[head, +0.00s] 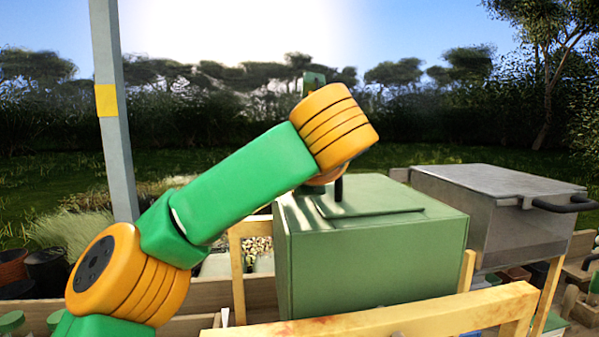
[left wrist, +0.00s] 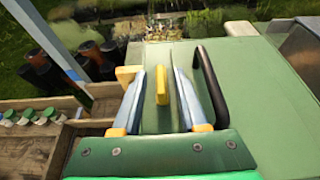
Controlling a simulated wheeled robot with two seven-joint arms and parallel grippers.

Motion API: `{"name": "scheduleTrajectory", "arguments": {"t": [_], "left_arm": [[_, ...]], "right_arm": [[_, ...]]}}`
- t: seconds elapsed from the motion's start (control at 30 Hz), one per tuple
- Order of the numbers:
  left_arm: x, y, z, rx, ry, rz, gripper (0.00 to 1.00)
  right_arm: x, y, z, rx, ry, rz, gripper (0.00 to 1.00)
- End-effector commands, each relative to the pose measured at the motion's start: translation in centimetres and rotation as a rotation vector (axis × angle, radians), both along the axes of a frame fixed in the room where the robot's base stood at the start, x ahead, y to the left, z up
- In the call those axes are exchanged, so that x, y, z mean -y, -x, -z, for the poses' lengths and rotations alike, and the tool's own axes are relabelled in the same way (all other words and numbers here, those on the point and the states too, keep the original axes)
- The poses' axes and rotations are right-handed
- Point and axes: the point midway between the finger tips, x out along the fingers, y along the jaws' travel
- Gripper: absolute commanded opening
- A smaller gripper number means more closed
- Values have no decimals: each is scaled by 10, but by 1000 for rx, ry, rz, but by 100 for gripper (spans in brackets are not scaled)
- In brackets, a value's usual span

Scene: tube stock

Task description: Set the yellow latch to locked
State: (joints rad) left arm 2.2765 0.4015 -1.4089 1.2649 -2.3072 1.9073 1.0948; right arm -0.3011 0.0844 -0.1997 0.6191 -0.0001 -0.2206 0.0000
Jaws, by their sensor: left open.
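The yellow latch (left wrist: 161,85) shows in the left wrist view as a short bar pointing along the picture's vertical, at the green box (left wrist: 255,85). My left gripper (left wrist: 160,72) is open, with one finger on each side of the latch in this view. A gap shows on both sides, narrower at the right finger; I cannot tell whether either touches. In the head view the green box (head: 375,265) stands in the middle. There my left arm reaches over to it and hides the latch and gripper. My right gripper is in neither view.
A black handle (left wrist: 210,85) rises from the box just right of my gripper's right finger. A wooden frame (head: 400,321) surrounds the green box. A grey metal box (head: 490,205) stands to the right. A grey post (head: 115,130) rises at the left.

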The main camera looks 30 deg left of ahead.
Motion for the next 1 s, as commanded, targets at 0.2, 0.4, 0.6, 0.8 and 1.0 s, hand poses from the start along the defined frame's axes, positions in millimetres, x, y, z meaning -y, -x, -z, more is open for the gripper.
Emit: {"name": "scheduleTrajectory", "arguments": {"t": [0.2,0.4,0.6,0.8,1.0], "left_arm": [[0,0,0,0,0,0,0],[0,0,0,0,0,1,0],[0,1,1,2,1,31,0],[-1,1,3,6,3,137,0],[-3,2,3,10,2,314,0]], "right_arm": [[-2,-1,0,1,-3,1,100],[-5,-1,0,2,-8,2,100],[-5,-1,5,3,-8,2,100],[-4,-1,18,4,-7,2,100],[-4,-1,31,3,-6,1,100]]}}
